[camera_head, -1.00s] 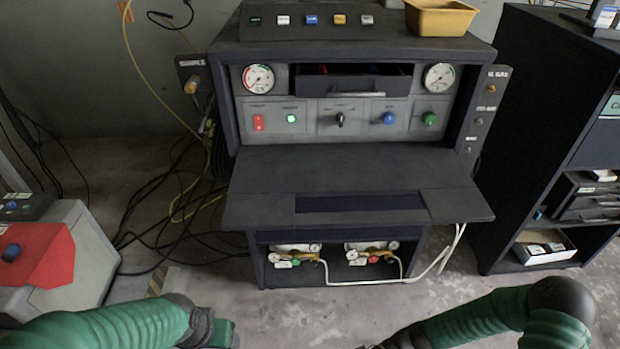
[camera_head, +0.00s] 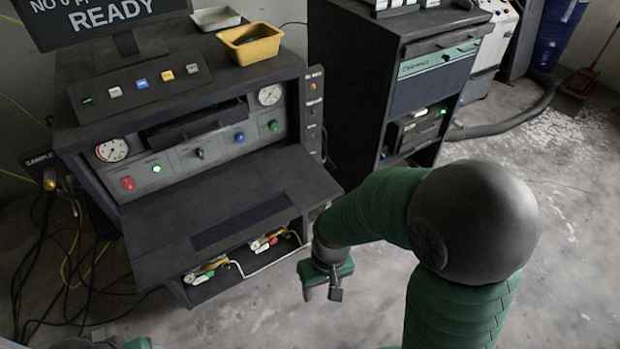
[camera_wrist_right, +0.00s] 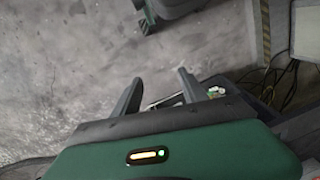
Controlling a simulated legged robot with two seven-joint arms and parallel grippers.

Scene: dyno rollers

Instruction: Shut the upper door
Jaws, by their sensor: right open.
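The dark console (camera_head: 70,125) stands at left in the head view. A wide dark panel (camera_head: 160,235), seemingly its upper door, lies folded out nearly level below the knobs and gauges. Under it is an open lower bay with valves (camera_head: 208,270). My right gripper (camera_head: 322,291) is open and empty, to the right of the panel and apart from it, pointing down. In the right wrist view its two fingers (camera_wrist_right: 160,82) stand apart over grey floor. Only a small green part of my left arm (camera_head: 138,343) shows at the bottom edge; its fingers cannot be made out.
A tall dark cabinet (camera_head: 350,85) stands right of the console, with a narrow gap between. A yellow tray (camera_head: 251,43) sits on the console top. A small drawer (camera_head: 195,125) is open above the knobs.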

